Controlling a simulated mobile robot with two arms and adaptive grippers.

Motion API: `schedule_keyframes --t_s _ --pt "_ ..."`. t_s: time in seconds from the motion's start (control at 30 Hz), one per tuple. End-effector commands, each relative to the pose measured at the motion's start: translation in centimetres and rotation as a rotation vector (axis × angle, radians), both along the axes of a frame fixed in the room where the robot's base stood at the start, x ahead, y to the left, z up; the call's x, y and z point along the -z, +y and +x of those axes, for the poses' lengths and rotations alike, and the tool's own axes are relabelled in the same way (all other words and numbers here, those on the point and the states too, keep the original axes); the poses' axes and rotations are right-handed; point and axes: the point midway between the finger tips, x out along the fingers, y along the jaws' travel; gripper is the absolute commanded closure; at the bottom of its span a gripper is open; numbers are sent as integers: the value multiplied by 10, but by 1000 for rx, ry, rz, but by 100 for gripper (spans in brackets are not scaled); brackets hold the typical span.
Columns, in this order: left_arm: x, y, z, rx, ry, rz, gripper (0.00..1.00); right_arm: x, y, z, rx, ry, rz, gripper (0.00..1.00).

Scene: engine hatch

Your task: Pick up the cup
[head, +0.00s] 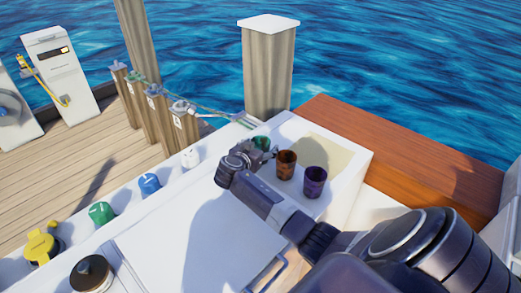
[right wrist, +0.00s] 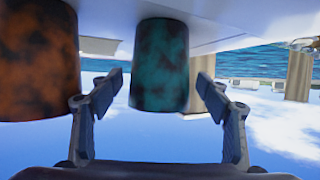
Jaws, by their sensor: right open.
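A teal, dark-mottled cup (head: 261,143) stands on the white ledge, partly hidden by my right gripper (head: 262,153) in the head view. In the right wrist view, which looks upside down, this teal cup (right wrist: 160,65) lies between the two spread fingers of the right gripper (right wrist: 161,80). The fingers are open, with a visible gap on each side of the cup. A brown-orange cup (head: 286,164) stands just right of the teal one; it also shows in the right wrist view (right wrist: 38,60), outside the left-hand finger. A purple cup (head: 314,182) stands further right. My left gripper is not in view.
White (head: 191,158), blue (head: 149,184), green (head: 102,213) and yellow (head: 40,246) fittings line the white ledge to the left. A black round cap (head: 91,273) is at the lower left. A wooden post (head: 268,75) rises behind the cups. A brown wooden deck (head: 400,150) lies right.

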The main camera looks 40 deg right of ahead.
Motion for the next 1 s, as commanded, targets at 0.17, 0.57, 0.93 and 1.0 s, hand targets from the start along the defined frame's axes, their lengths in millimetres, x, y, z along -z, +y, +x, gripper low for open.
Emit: schedule_keyframes --t_s 0.17,0.57,0.93,1.0 --pt "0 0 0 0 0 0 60 0 0 0 0 0 0 44" --pt "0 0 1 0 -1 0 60 0 0 0 0 0 -1 76" --pt "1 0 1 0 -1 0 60 -17 0 0 1 -3 0 76" --pt "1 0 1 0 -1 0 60 -28 0 1 0 -5 -1 76"
